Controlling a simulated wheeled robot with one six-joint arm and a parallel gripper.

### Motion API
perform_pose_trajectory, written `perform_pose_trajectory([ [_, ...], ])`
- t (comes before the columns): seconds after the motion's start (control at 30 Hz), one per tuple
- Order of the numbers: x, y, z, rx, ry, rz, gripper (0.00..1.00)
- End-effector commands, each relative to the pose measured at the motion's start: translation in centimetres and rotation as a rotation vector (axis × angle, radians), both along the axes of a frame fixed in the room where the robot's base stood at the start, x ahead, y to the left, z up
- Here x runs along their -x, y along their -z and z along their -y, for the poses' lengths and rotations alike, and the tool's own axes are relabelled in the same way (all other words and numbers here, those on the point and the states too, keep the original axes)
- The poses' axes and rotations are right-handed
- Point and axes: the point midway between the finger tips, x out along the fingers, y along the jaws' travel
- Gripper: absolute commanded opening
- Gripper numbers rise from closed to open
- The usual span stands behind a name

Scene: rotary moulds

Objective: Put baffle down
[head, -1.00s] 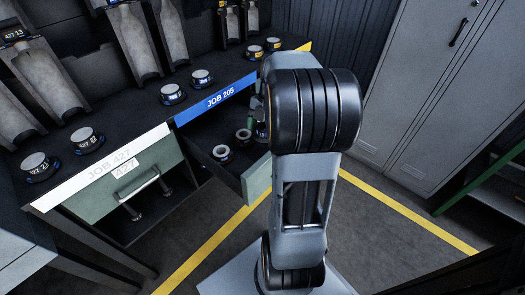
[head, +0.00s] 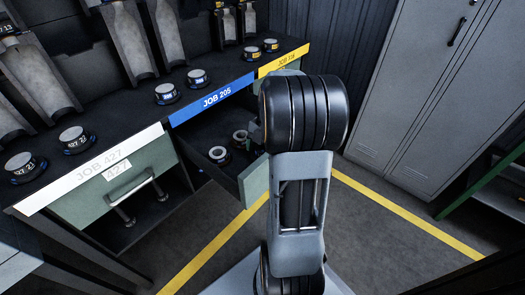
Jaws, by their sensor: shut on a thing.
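The JOB 205 drawer (head: 254,181) is pulled out below the blue label, its green front turned toward my arm. Two ring-shaped baffles, one nearer (head: 218,155) and one farther back (head: 241,136), stand in it. My gripper (head: 255,133) shows only as a small grey-dark piece at the left edge of my arm, over the drawer's far right part. It is shut on a baffle, which is mostly hidden behind my arm, as are the fingertips. I cannot tell whether that baffle touches the drawer floor.
Capped round pieces stand on the bench top by the white JOB 427 label (head: 95,170), the blue JOB 205 label (head: 215,99) and the yellow label (head: 284,58). Grey mould halves (head: 125,38) stand behind. Grey lockers (head: 410,90) are at right; the floor between is clear.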

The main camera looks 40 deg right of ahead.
Motion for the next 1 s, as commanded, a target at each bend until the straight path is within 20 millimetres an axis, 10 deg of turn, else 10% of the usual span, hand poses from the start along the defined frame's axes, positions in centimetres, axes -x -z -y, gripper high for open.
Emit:
perform_pose_trajectory([
  [0.27, 0.0, 0.2, 0.0, 0.001, 0.000, 0.001, 0.48],
  [0.3, 0.0, 0.2, 0.0, 0.000, 0.000, 0.000, 0.83],
  [0.4, 0.0, 0.2, 0.0, 0.000, 0.000, 0.000, 0.92],
  [0.73, -0.1, -0.7, 0.1, 0.002, 0.000, 0.002, 0.92],
  [1.0, -0.4, -5.5, 1.3, 0.001, 0.002, 0.002, 0.92],
])
